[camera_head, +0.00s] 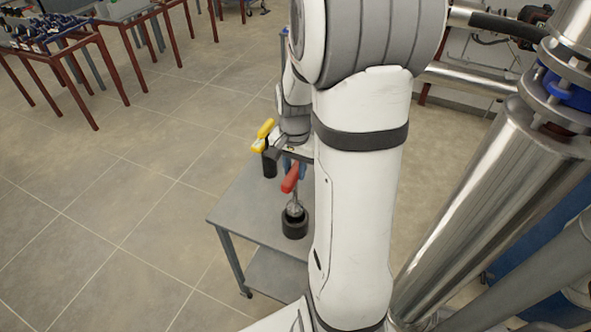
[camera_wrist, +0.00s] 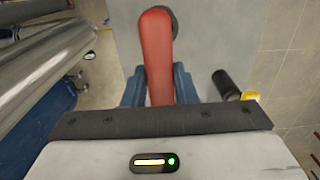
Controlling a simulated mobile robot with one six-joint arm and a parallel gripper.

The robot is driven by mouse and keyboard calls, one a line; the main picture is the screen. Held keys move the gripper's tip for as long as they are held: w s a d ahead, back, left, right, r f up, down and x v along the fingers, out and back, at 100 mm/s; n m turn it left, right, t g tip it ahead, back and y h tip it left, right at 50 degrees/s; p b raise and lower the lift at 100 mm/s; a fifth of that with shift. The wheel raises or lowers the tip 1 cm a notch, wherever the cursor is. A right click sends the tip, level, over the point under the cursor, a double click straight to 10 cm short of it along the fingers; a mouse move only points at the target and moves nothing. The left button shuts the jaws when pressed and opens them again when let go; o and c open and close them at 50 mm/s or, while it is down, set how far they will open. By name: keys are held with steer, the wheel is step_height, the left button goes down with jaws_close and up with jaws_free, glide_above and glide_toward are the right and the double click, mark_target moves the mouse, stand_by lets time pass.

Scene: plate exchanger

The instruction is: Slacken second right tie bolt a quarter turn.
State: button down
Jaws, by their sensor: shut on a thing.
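My gripper (camera_head: 293,166) is over the grey cart, and its blue fingers are shut on the red handle (camera_head: 290,178) of a tool. In the wrist view my gripper (camera_wrist: 158,85) has one blue finger on each side of the red handle (camera_wrist: 156,45). The tool's metal shaft runs down to a round black holder (camera_head: 294,224) on the cart; whether its lower end is still seated cannot be told. The tie bolts cannot be made out in either view. A blue body (camera_head: 540,250), perhaps the exchanger, is mostly hidden behind pipes at right.
The cart top (camera_head: 240,205) also carries a yellow-handled tool (camera_head: 263,134) close to my gripper, with a black holder (camera_head: 270,163). A large steel pipe (camera_head: 490,180) slants up at right. Tables (camera_head: 70,40) stand far left. The tiled floor between is clear.

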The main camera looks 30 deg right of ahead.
steer(key=shift+r, duration=0.8)
steer(key=shift+s+f, duration=0.1)
